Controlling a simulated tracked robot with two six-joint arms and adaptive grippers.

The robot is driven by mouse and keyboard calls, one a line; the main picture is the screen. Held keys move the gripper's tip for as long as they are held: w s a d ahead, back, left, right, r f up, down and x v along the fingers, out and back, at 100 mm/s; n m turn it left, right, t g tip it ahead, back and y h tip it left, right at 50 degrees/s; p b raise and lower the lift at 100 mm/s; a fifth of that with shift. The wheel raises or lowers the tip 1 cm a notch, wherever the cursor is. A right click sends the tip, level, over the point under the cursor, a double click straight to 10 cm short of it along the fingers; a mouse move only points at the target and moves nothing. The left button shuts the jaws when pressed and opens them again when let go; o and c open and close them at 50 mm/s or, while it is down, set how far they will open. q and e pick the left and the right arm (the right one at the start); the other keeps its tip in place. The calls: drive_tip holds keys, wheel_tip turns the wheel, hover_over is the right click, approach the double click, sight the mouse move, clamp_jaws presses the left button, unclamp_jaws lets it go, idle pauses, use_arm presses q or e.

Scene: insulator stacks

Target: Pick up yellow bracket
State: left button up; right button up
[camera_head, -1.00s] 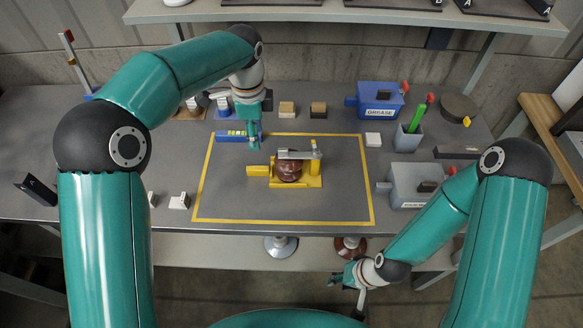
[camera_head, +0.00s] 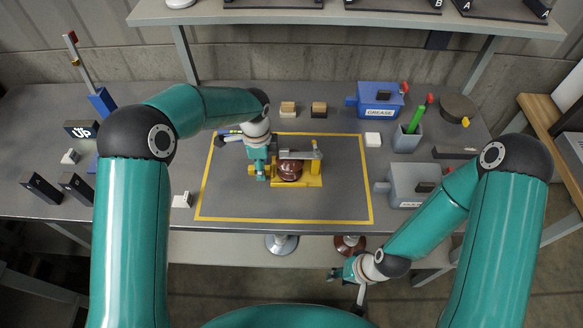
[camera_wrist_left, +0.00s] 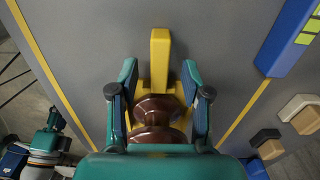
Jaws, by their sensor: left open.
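The yellow bracket (camera_head: 312,181) lies on the grey mat, with a brown insulator (camera_head: 291,171) in it and a grey bar across the top. In the left wrist view its yellow handle (camera_wrist_left: 160,58) points up the picture between my fingers, and brown discs (camera_wrist_left: 155,112) show below it. My left gripper (camera_head: 262,174) is at the bracket's left end in the head view and hides part of the handle. In the wrist view my left gripper (camera_wrist_left: 160,85) is open, one finger on each side, with gaps to the handle. My right gripper (camera_head: 349,280) hangs below the table's front edge, too small to read.
A yellow outline (camera_head: 285,220) frames the mat. A blue grease box (camera_head: 380,100), a grey box (camera_head: 407,188) and a cup (camera_head: 407,139) stand to the right. Two small blocks (camera_head: 319,109) lie behind. Black stands (camera_head: 40,187) are at the left. The front of the mat is clear.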

use_arm(q)
clamp_jaws()
drive_tip(key=shift+w, duration=0.1)
idle(0.3)
drive_tip(key=shift+r, duration=0.2)
drive_tip(key=shift+r, duration=0.5)
wheel_tip(320, 180, up, 19)
drive_tip(key=b, duration=0.1)
drive_tip(key=shift+f, duration=0.25)
drive_tip(key=shift+f+b, duration=5.85)
drive_tip(key=shift+f, duration=3.85)
drive_tip(key=shift+f, duration=0.1)
